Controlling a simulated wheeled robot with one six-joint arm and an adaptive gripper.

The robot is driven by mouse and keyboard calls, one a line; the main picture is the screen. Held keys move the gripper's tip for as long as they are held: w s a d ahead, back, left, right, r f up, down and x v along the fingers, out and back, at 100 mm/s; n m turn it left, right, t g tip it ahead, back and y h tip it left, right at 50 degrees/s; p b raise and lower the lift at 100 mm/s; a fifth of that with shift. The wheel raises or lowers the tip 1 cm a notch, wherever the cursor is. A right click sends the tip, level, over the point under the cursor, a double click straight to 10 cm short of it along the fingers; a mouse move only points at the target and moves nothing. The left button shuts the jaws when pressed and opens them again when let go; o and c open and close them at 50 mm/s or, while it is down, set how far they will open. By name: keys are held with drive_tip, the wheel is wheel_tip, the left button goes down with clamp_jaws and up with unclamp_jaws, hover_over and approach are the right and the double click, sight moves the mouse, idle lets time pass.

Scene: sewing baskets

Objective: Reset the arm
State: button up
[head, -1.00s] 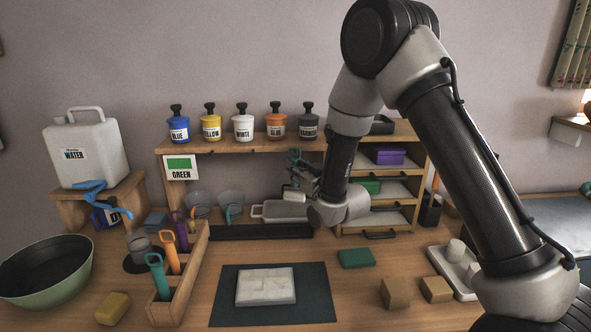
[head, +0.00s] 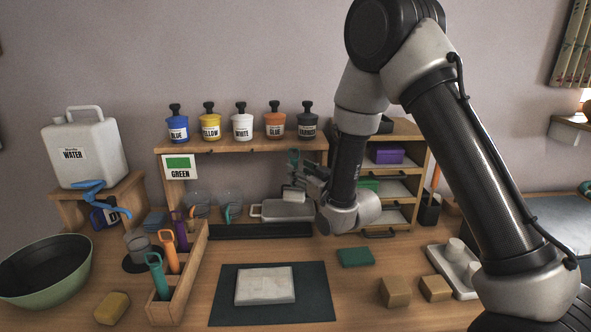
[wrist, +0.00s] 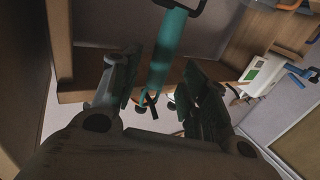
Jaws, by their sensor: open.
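My gripper (head: 292,158) is in front of the shelf, at the left of the drawer unit, above the grey lidded tray (head: 287,211). It is small and partly hidden by my wrist in the head view. In the wrist view my gripper (wrist: 160,82) has its two dark fingers well apart. A teal handle-like thing (wrist: 168,48) with a black loop shows in the gap between them. I cannot tell how far beyond the fingers it is, and nothing is visibly clamped.
The shelf (head: 240,145) carries several labelled bottles. The drawer unit (head: 421,160) stands right beside my wrist. Clear cups (head: 230,205) stand left of the tray. A wooden tool caddy (head: 190,275), a dark mat (head: 315,300) and small blocks (head: 394,292) occupy the front table.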

drive_tip(key=s+d+f+g+h, duration=0.2)
drive_tip(key=s+f+g, duration=0.15)
drive_tip(key=f, duration=0.35)
drive_tip(key=s+d+f+g+h, duration=0.2)
drive_tip(key=s+d+f+g, duration=0.15)
drive_tip(key=f, duration=0.35)
drive_tip(key=s+d+g, duration=0.1)
drive_tip(key=s, duration=0.1)
drive_tip(key=s+d+g+h, duration=0.1)
drive_tip(key=s, duration=0.1)
drive_tip(key=s+d+h, duration=0.1)
drive_tip(key=s+d, duration=0.1)
drive_tip(key=shift+f+m+g, duration=0.3)
drive_tip(key=shift+g, duration=0.1)
drive_tip(key=s+d+r+m+h, duration=0.1)
drive_tip(key=s+d+r+m, duration=0.1)
drive_tip(key=s+d+r, duration=0.8)
drive_tip(key=s+d+r+m+g+h, duration=0.1)
drive_tip(key=s+d+r+m+h, duration=0.1)
drive_tip(key=s+d+r, duration=0.8)
drive_tip(key=s+r+m, duration=0.1)
drive_tip(key=s+r, duration=0.3)
drive_tip(key=r, duration=0.2)
drive_tip(key=shift+s+d+r, duration=0.15)
drive_tip(key=shift+d+r, duration=0.15)
drive_tip(key=shift+d, duration=0.1)
